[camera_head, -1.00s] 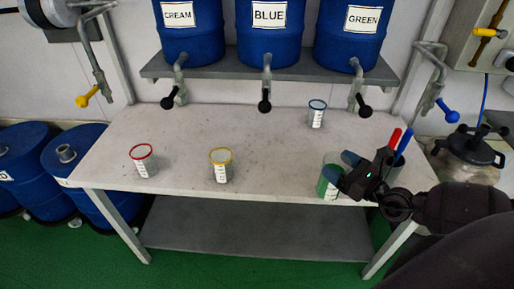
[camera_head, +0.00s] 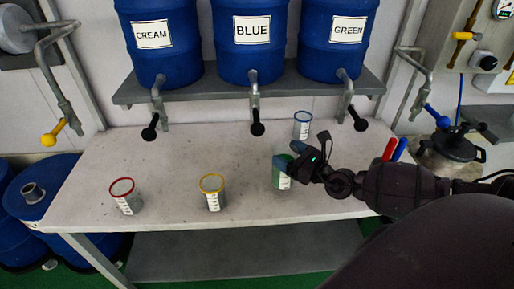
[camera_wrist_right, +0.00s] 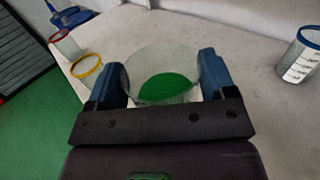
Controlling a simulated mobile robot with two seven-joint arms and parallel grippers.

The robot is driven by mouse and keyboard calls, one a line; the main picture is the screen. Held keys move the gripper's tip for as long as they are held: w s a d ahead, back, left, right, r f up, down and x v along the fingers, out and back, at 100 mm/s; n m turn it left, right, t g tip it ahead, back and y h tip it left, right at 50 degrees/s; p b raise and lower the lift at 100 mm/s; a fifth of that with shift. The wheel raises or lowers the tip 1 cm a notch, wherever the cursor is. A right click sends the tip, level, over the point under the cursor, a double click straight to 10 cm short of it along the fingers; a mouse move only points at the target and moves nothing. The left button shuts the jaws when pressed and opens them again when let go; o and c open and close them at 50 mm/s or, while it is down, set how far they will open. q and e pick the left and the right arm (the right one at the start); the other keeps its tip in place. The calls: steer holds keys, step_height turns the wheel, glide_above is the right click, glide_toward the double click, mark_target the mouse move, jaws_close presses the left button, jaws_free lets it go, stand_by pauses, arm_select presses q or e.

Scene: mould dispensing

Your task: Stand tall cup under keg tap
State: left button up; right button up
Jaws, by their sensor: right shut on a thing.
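A clear cup with green contents (camera_head: 282,181) stands upright between the fingers of my right gripper (camera_head: 290,163), which is shut on it. In the right wrist view, the blue fingers clasp both sides of the cup (camera_wrist_right: 161,88), and its round open mouth and green inside show. The cup is over the front middle-right part of the table; I cannot tell whether its base touches. Three blue kegs stand on the shelf behind: CREAM (camera_head: 155,55), BLUE (camera_head: 251,55) and GREEN (camera_head: 346,55). Their taps (camera_head: 157,95) (camera_head: 254,88) (camera_head: 347,90) hang down with black handles. My left gripper is out of view.
On the white table (camera_head: 160,170) stand a red-rimmed cup (camera_head: 126,200), a yellow-rimmed cup (camera_head: 213,200) and a blue-rimmed cup (camera_head: 302,128). Red and blue pens or handles (camera_head: 394,150) show behind my right arm. The table under the CREAM and BLUE taps looks clear.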

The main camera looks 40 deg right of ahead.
steer(key=w+a+f, duration=0.1)
steer(key=w, duration=0.4)
steer(key=w+a+f, duration=0.1)
steer(key=w+f, duration=0.1)
steer(key=w, duration=0.4)
steer(key=shift+a+f, duration=0.3)
steer(key=shift+a, duration=0.05)
steer(key=o, duration=1.1)
steer(key=shift+f+b, duration=0.2)
steer(key=shift+b, duration=0.1)
steer(key=shift+c, duration=0.2)
steer(key=o, duration=0.4)
steer(key=shift+r, duration=0.1)
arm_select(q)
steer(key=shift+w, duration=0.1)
arm_select(e)
steer(key=shift+r, duration=0.1)
